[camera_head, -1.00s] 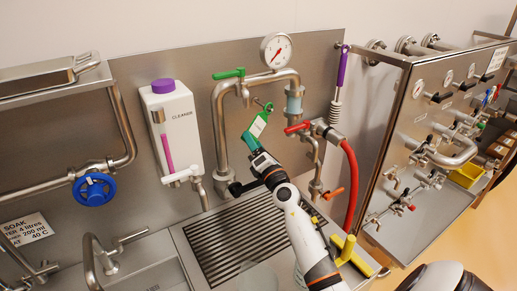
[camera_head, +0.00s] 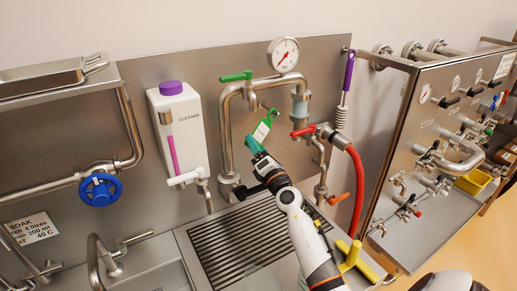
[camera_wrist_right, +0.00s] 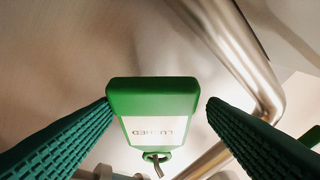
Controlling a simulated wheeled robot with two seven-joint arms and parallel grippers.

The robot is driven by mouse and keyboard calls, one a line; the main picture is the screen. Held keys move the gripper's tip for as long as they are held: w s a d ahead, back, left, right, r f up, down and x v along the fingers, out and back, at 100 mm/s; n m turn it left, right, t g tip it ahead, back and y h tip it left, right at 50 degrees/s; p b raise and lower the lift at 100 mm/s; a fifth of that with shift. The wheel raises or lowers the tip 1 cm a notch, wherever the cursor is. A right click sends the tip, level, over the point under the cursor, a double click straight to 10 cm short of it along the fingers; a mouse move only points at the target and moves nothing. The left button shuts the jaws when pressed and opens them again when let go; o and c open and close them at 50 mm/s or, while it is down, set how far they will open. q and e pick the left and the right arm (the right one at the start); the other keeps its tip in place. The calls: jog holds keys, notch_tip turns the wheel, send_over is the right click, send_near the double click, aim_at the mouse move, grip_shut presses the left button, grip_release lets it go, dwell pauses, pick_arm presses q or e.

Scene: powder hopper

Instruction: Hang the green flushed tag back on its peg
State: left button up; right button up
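The green tag (camera_head: 264,129) with a white label hangs below a short metal peg (camera_head: 271,110) in front of the steel back panel. In the right wrist view the tag (camera_wrist_right: 153,99) shows its green edge and white label, with lettering partly readable. Its eyelet sits around or against the tip of the metal peg (camera_wrist_right: 157,165); I cannot tell exactly. My right gripper (camera_head: 253,145) is just below and left of the tag. In the wrist view its teal fingers (camera_wrist_right: 159,108) are apart on either side of the tag, with a gap at the right finger. My left gripper is not in view.
A bent steel pipe (camera_head: 226,130) with a green-handled valve (camera_head: 236,76) runs beside the tag. A red-handled valve (camera_head: 308,130) and red hose (camera_head: 357,185) are to the right. A white cleaner bottle (camera_head: 181,130) is left. A drain grate (camera_head: 240,240) lies below.

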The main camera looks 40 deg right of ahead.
jog(key=shift+o, duration=1.4)
jog(key=b+v, duration=0.2)
jog(key=v, duration=1)
